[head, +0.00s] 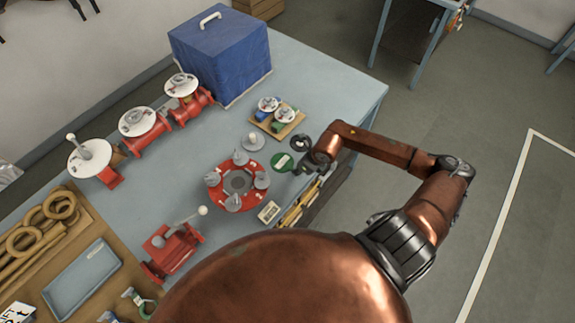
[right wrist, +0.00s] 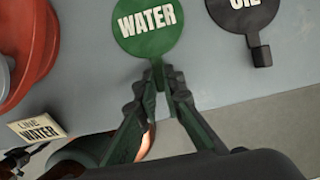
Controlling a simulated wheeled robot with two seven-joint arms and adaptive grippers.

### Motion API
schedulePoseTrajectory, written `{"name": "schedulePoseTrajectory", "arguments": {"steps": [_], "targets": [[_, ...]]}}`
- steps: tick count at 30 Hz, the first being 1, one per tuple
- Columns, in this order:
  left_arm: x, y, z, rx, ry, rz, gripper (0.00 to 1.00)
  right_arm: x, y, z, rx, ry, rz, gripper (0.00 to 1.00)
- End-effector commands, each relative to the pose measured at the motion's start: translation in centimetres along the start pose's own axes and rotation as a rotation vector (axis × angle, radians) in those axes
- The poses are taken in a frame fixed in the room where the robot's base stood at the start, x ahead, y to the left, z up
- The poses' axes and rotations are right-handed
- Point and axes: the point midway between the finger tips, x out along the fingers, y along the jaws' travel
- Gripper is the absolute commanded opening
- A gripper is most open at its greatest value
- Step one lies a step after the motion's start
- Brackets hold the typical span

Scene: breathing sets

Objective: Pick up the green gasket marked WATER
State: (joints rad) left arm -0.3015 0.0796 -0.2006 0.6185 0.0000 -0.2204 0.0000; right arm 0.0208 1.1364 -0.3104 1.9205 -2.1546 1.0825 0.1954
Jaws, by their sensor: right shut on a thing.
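The green gasket marked WATER (head: 282,161) is a flat round disc with a small tab, near the right edge of the blue-grey table. In the right wrist view the WATER gasket (right wrist: 147,22) lies straight ahead, lettering upright. My right gripper (head: 302,167) is shut on its tab, and the fingertips meet there in the wrist view (right wrist: 160,72). I cannot tell whether the gasket is lifted off the table. My left gripper is not in view.
A black gasket, partly lettered (right wrist: 243,15), lies just right of the green one. A red flange (head: 213,194) with grey knobs stands to the left. A card reading LINE WATER (head: 269,212) stands nearby. A blue box (head: 220,55) and red valves (head: 145,130) stand farther back.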

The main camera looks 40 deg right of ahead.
Motion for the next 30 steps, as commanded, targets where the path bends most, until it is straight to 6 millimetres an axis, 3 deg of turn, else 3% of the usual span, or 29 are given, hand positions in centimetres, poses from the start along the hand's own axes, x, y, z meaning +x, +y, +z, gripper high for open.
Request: {"name": "schedulePoseTrajectory", "arguments": {"steps": [11, 15, 24, 30], "targets": [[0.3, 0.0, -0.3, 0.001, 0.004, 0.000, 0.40, -1.2, -0.1, 0.6, -0.003, -0.003, -0.002, 0.00], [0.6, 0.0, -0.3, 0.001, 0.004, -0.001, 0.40, -3.1, -0.1, 1.3, -0.004, -0.002, -0.003, 0.00], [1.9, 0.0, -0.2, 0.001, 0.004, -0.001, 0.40, -10.1, 1.2, -1.3, -0.006, 0.005, -0.005, 0.00], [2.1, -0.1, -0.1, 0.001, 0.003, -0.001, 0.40, -12.2, 2.0, -3.1, -0.001, 0.005, 0.000, 0.00]]}}
